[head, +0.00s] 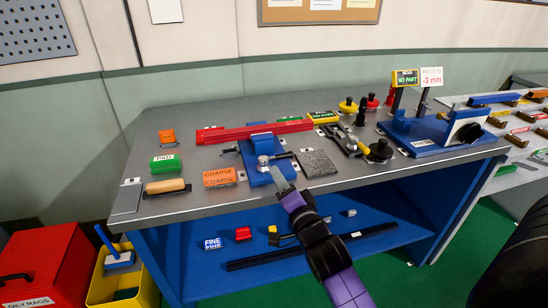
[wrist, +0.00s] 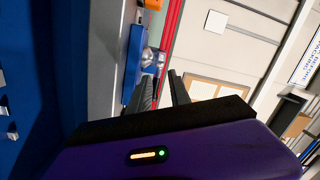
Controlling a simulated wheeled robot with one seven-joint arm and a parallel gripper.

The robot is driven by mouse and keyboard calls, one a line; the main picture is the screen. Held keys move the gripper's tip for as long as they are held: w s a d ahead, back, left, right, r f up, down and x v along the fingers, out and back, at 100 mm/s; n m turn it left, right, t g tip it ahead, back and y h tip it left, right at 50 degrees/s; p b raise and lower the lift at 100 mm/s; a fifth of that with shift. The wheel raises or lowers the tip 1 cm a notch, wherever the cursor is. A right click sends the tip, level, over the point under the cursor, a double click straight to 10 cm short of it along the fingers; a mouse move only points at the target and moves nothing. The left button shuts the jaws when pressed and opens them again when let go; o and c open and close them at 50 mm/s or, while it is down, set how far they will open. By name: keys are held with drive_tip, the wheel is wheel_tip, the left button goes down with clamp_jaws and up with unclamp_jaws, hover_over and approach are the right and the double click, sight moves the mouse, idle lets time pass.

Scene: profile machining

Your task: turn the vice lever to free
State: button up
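The blue vice (head: 261,143) stands on the grey bench, with a long red profile (head: 225,135) running along it. A short lever with a dark grip (head: 281,156) sits at the vice's front, over its blue base, pointing right. My gripper (head: 279,178) is just in front of and below the lever, apart from it as far as I can tell. In the wrist view the two dark fingers of my gripper (wrist: 164,88) stand apart with nothing between them. The vice's blue body (wrist: 133,62) and a round metal part (wrist: 150,57) lie beyond the left finger.
A grey pad (head: 318,163) lies right of the vice, and an orange COARSE block (head: 219,177) lies left. A black clamp fixture (head: 350,142) and a blue machine (head: 425,136) stand farther right. The bench's front edge runs under my arm.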

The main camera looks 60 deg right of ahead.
sight(283, 155)
drive_tip(key=d+m, duration=0.2)
drive_tip(key=d, duration=0.1)
drive_tip(key=d+r+m+g+h, duration=0.1)
drive_tip(key=m, duration=0.1)
drive_tip(key=shift+d, duration=0.2)
drive_tip(key=shift+s+d+f+m+g, duration=0.1)
drive_tip(key=shift+d+f+m+g, duration=0.15)
drive_tip(key=shift+m, duration=0.35)
drive_tip(key=shift+d+f+m+g, duration=0.15)
drive_tip(key=shift+d+m, duration=0.2)
drive_tip(key=shift+m, duration=0.25)
drive_tip(key=shift+p+x, duration=0.9)
drive_tip(key=shift+x, duration=3.05)
drive_tip(key=shift+r, duration=0.1)
clamp_jaws()
